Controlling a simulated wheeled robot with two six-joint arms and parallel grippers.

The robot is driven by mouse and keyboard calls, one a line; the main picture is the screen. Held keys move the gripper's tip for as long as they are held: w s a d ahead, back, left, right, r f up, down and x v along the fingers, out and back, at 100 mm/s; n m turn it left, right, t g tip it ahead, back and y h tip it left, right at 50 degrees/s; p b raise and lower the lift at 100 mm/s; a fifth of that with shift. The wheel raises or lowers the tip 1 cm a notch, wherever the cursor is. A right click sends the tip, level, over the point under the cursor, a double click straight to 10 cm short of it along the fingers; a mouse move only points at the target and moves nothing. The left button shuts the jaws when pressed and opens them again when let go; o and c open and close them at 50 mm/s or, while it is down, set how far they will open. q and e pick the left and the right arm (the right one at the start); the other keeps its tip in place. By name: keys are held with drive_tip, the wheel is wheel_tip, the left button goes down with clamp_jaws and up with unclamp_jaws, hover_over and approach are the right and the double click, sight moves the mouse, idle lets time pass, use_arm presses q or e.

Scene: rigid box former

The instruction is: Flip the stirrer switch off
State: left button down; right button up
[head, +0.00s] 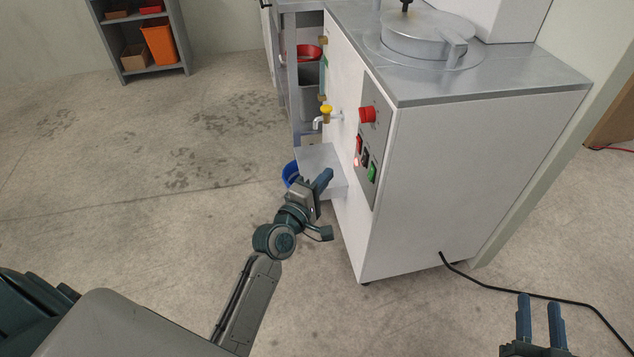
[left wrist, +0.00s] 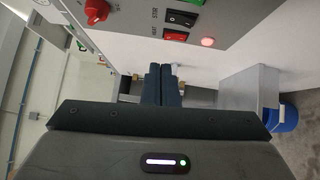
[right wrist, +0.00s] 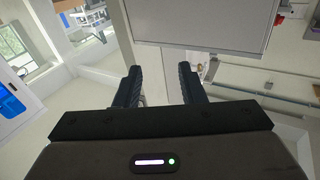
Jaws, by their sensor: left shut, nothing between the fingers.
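The grey control panel (head: 368,150) is on the white machine's front. In the left wrist view, the black switch (left wrist: 181,18) sits beside the lettering that looks like STIR. It also shows in the head view (head: 364,157). A red switch (left wrist: 175,36) sits beside HEAT, with a lit red lamp (left wrist: 208,42) close by. I cannot tell which way the black switch is tipped. My left gripper (head: 327,178) is shut and empty, apart from the panel. My right gripper (head: 540,304) is open and empty, far from the panel.
A red knob (head: 367,115) stands out from the panel. A yellow-handled tap (head: 326,110) and a grey shelf (head: 318,160) project from the machine, with a blue bucket (head: 290,174) below. A black cable (head: 520,292) runs along the floor. The left floor is clear.

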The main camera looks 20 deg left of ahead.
use_arm(q)
drive_tip(key=shift+v, duration=1.35)
use_arm(e)
drive_tip(key=shift+s+a+f+g, duration=0.1)
drive_tip(key=shift+s+f+g, duration=0.1)
drive_tip(key=shift+f+g, duration=0.5)
use_arm(q)
drive_tip(key=shift+s+r, duration=0.1)
use_arm(e)
drive_tip(key=shift+f, duration=0.15)
